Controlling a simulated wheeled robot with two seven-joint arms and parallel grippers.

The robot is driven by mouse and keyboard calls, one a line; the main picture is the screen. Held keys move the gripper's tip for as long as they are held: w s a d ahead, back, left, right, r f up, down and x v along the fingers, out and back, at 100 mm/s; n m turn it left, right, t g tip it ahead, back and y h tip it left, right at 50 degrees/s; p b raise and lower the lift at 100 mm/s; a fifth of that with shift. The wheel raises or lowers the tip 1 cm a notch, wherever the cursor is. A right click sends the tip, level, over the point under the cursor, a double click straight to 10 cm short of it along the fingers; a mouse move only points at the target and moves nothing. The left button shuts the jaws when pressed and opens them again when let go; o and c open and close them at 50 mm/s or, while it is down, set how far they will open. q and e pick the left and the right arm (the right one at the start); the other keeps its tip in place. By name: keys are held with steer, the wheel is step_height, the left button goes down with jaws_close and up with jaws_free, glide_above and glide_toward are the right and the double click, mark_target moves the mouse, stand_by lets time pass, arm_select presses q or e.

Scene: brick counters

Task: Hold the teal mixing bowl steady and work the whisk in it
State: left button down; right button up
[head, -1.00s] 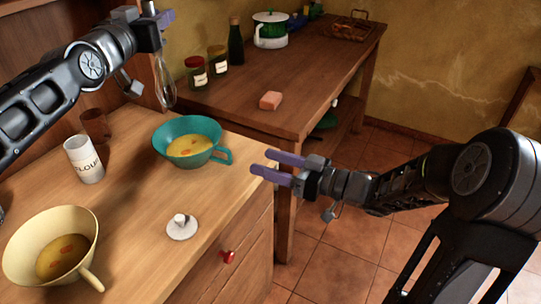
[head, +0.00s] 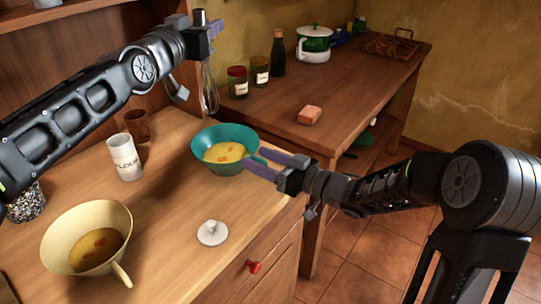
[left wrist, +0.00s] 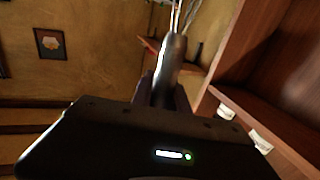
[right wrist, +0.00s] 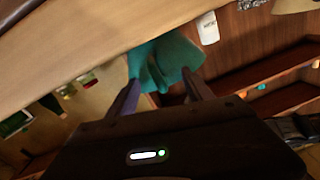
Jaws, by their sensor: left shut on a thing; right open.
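The teal mixing bowl (head: 206,160) stands upright on the near wooden counter, with yellow liquid and orange bits inside. My right gripper (head: 254,158) is open at the bowl's right side, with its fingers around the handle area. In the right wrist view the teal bowl (right wrist: 172,58) shows between and beyond the spread fingers; whether they touch it I cannot tell. My left gripper (head: 215,30) is shut on the whisk (head: 210,88), which hangs wires down behind the bowl, above counter height. The whisk handle (left wrist: 172,58) also shows in the left wrist view.
A cream bowl (head: 60,222), a white lid (head: 212,234), a flour canister (head: 125,158) and a brown mug (head: 138,125) share the near counter. On the far counter are jars (head: 238,82), a dark bottle (head: 278,52), a pot (head: 314,45) and a pinkish block (head: 308,115).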

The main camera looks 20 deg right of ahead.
steer(key=shift+c, duration=0.2)
jaws_close()
stand_by(0.5)
steer(key=shift+f, duration=0.1)
stand_by(0.6)
arm_select(q)
steer(key=shift+w+d+f, duration=0.35)
steer(key=shift+d+f, duration=0.05)
steer(key=shift+f, duration=0.3)
steer(key=shift+w+d+f, duration=0.3)
steer(key=shift+d+f, duration=0.15)
steer(key=shift+f, duration=0.2)
steer(key=shift+w+d+f, duration=0.35)
steer(key=shift+d+f, duration=0.05)
steer(key=shift+f, duration=0.3)
